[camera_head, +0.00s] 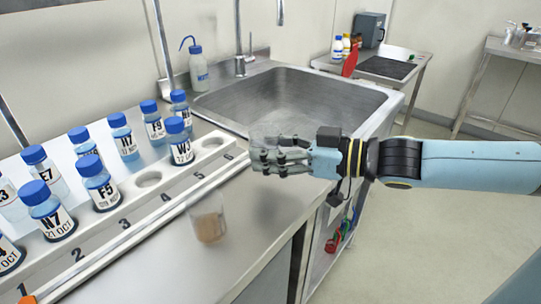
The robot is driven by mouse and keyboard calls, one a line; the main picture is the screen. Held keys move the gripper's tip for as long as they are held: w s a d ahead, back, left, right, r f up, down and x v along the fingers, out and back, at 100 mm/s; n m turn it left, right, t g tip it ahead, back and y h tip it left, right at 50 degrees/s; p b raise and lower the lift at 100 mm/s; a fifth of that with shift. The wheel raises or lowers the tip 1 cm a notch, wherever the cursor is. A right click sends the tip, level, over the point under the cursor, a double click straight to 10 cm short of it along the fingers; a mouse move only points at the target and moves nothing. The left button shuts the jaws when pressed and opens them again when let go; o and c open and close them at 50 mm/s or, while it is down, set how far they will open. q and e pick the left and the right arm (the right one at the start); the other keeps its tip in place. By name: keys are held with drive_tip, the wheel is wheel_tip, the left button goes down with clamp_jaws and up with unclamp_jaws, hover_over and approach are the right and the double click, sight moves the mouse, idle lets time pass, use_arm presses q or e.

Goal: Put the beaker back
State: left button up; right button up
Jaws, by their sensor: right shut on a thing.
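My right gripper (262,160) reaches in from the right, in front of the sink's near edge. It is shut on a clear, glassy vessel (278,131) that looks like a beaker. The vessel is faint against the steel, and my fingers hide its lower part. A second small clear vessel (208,222) with brownish contents shows over the counter, left of and nearer than the gripper. It is blurred. My left gripper is not in view.
A white numbered rack (130,226) with several blue-capped bottles fills the left; two round slots near its right end are empty. The steel sink (250,97) lies behind my gripper. A squeeze bottle (197,70) stands by the tap. The counter's front edge drops to the floor.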

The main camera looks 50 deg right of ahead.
drive_tip(key=shift+f+b, duration=1.15)
drive_tip(key=shift+f, duration=0.85)
drive_tip(key=shift+f, duration=0.15)
drive_tip(key=o, duration=1.2)
